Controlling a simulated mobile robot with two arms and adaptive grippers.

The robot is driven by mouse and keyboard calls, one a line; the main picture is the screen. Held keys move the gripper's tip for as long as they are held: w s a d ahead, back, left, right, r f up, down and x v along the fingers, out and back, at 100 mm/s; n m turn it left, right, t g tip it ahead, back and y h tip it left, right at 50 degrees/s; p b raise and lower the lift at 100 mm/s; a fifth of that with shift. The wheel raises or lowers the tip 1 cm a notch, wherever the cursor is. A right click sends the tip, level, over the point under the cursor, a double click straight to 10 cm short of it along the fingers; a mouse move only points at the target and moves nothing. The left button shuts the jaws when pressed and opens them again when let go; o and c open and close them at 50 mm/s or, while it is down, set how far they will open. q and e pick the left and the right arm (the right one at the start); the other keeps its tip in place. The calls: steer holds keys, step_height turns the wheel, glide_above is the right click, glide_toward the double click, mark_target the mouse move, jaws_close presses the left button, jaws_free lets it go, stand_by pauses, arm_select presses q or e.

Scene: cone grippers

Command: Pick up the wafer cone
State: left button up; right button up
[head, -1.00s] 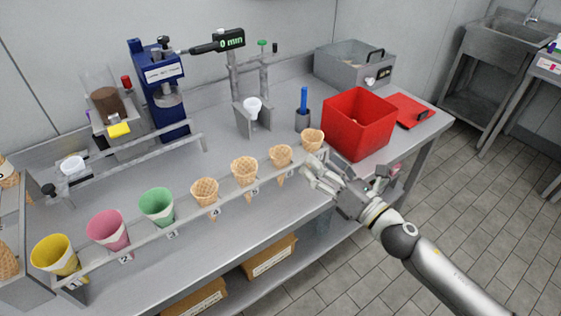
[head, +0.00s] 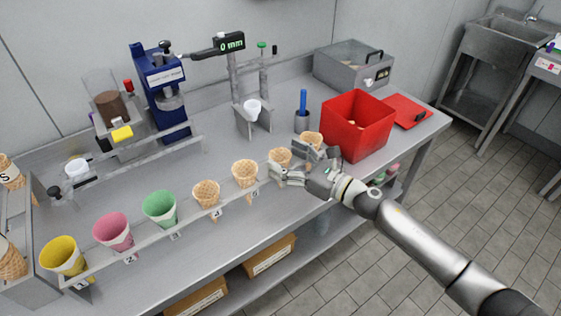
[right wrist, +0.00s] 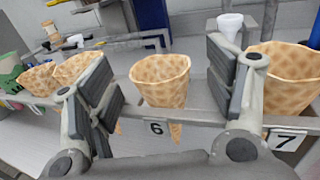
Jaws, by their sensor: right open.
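Several tan wafer cones stand upright in a numbered metal rack (head: 148,237). The wafer cone at number 6 (head: 280,157) is in front of my right gripper (head: 290,164), which is open and empty. In the right wrist view that cone (right wrist: 161,82) stands between the two spread fingers, beyond them, with no contact visible. The wafer cone at number 7 (right wrist: 285,78) is just right of the right finger; it also shows in the head view (head: 311,139). Wafer cones at numbers 4 (head: 206,193) and 5 (head: 245,173) stand farther left. My left gripper is not in view.
Yellow (head: 62,256), pink (head: 115,231) and green (head: 160,209) cones fill the rack's left end. A red bin (head: 358,126) stands close behind my right gripper. A blue press (head: 162,90) and a scale readout (head: 229,44) stand at the back.

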steer(key=shift+x, duration=1.2)
steer(key=c, duration=0.9)
